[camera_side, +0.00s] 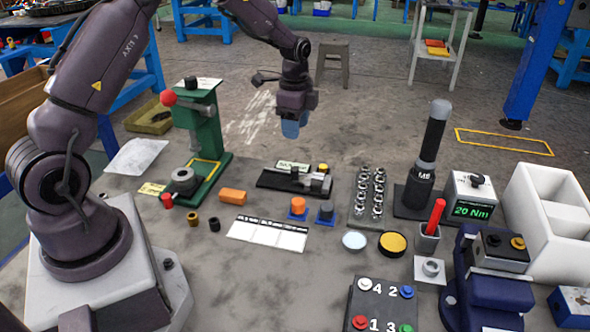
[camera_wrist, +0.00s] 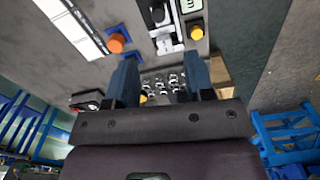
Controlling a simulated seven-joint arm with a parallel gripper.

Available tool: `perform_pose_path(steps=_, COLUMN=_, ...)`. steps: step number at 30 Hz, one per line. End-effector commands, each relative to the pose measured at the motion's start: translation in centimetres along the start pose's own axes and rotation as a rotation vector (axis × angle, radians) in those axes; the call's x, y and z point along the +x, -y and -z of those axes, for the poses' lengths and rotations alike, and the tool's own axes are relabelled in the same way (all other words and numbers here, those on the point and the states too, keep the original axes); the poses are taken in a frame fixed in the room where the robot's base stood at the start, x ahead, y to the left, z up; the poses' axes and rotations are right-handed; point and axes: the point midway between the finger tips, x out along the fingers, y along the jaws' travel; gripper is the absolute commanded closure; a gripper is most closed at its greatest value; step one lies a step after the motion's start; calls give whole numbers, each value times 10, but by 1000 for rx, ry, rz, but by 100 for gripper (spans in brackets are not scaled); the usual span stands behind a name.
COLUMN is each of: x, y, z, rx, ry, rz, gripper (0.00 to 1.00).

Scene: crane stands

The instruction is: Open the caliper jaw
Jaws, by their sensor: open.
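The caliper fixture (camera_side: 295,182) lies on the bench at mid-picture in the side view. It has a dark base, a light label plate behind it, a grey block and a yellow-orange knob (camera_side: 323,168) at its right end. In the wrist view, the caliper fixture (camera_wrist: 163,28) is at the top, beyond my fingertips, with the knob (camera_wrist: 195,31) to its right. I cannot tell how wide its jaw is. My gripper (camera_side: 290,127) hangs in the air above and behind the fixture, with blue fingers. In the wrist view my gripper (camera_wrist: 162,75) is open, its fingers apart and empty.
A green press (camera_side: 208,135) with a red ball handle stands left of the fixture. A rack of metal sockets (camera_side: 369,192) and a tall black tool (camera_side: 428,150) stand to the right. An orange button (camera_side: 298,205) and white plate (camera_side: 268,233) lie in front.

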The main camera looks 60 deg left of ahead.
Motion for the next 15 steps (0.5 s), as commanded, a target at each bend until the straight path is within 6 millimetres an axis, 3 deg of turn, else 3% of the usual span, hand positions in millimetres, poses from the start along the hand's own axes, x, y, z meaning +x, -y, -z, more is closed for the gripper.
perform_pose_path(steps=8, x=16, y=-2, z=0, rx=84, ry=2, rz=-6, gripper=52)
perform_pose_path(steps=15, x=65, y=-3, z=-1, rx=81, ry=3, rz=-8, gripper=52)
